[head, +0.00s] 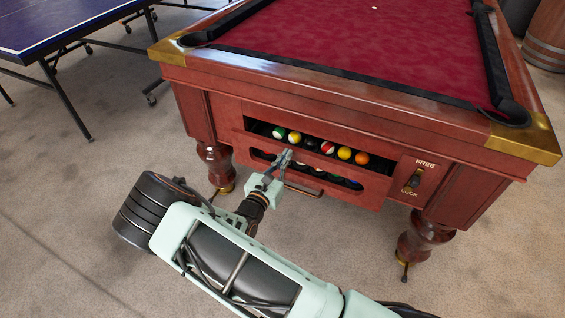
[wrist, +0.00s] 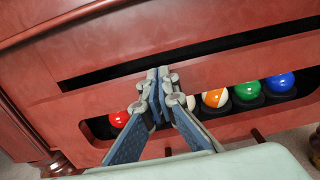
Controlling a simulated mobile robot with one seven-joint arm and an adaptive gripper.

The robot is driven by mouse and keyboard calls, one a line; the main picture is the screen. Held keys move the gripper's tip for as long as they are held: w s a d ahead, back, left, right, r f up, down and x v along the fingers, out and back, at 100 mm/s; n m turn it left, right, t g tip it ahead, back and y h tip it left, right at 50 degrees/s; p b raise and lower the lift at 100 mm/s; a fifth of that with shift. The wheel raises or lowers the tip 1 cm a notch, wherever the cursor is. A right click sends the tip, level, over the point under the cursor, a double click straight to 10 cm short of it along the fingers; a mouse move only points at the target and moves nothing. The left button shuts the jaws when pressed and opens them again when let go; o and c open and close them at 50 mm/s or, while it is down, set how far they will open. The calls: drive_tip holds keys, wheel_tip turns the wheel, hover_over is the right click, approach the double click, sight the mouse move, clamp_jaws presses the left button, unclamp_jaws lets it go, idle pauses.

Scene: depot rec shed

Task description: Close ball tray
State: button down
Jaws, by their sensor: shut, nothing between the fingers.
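The ball tray (head: 375,192) is a red wooden drawer in the end of the pool table (head: 340,95). It stands out from the table, and several coloured balls (head: 327,147) show in the gap above its front. More balls show through the window in its front, also in the wrist view (wrist: 248,91). A bar handle (head: 304,190) sits low on the front. My gripper (head: 286,156) is shut and empty, its tips at the top edge of the tray front, left of centre. In the wrist view the fingertips (wrist: 160,72) overlap the dark gap's lower edge; I cannot tell if they touch.
A coin panel marked FREE (head: 415,178) is right of the tray. Turned table legs (head: 428,235) stand at both sides. A blue table-tennis table (head: 65,25) is at the upper left, a barrel (head: 547,38) at the upper right. The carpet in front is clear.

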sight(292, 147)
drive_tip(key=x, duration=0.5)
idle(0.3)
